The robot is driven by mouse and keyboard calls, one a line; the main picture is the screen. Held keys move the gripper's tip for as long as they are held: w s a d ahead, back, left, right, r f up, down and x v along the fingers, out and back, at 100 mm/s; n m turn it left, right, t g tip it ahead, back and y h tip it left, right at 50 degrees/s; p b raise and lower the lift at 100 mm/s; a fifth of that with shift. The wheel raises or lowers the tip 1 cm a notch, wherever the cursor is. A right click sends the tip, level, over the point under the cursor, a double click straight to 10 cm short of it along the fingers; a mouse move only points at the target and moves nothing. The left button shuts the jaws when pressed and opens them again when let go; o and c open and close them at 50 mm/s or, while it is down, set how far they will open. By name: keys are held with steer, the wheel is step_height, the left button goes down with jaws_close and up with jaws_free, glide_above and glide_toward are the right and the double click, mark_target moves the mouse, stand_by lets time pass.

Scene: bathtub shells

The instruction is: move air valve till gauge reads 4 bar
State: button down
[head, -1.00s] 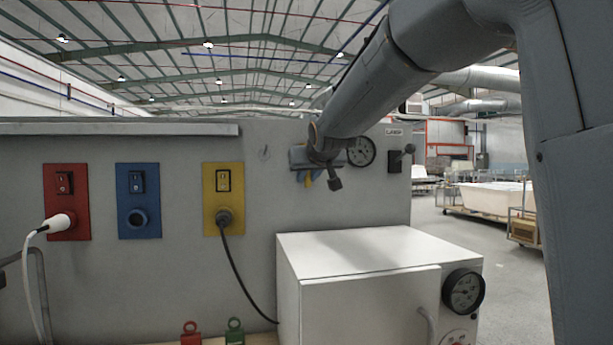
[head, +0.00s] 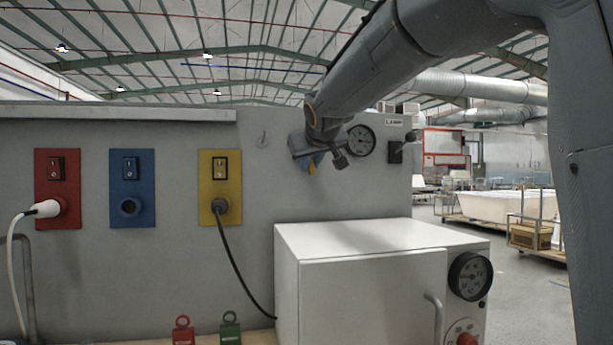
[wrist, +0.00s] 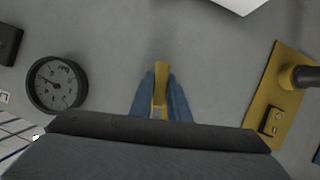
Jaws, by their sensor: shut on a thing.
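The air valve's yellow lever (wrist: 161,82) stands out between the two blue fingers of my gripper (wrist: 160,92) in the wrist view. The fingers are shut on it. In the head view my gripper (head: 312,158) is at the grey panel, and only a small yellow bit of the lever (head: 312,168) shows below it; the valve body is hidden. The round wall gauge (head: 361,140) is just right of the gripper, with a dark rim and pale face. It also shows in the wrist view (wrist: 57,83), but its figures are too small to read.
A white cabinet (head: 350,240) with its own dial (head: 470,277) stands below. A black lever switch (head: 396,150) is right of the wall gauge. Red (head: 57,165), blue (head: 132,170) and yellow (head: 220,165) switch plates are at left.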

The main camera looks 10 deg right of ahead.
steer(key=shift+d+n+h+b, duration=0.45)
steer(key=shift+n+b, duration=0.25)
steer(key=shift+b, duration=1.1)
steer(key=shift+d+r+b, duration=0.15)
steer(key=shift+r+b, duration=0.15)
steer(key=shift+b, duration=0.1)
steer(key=c, duration=1.7)
jaws_free()
steer(key=shift+b+v, duration=0.55)
steer(key=shift+v, duration=3.4)
steer(key=shift+f, duration=0.1)
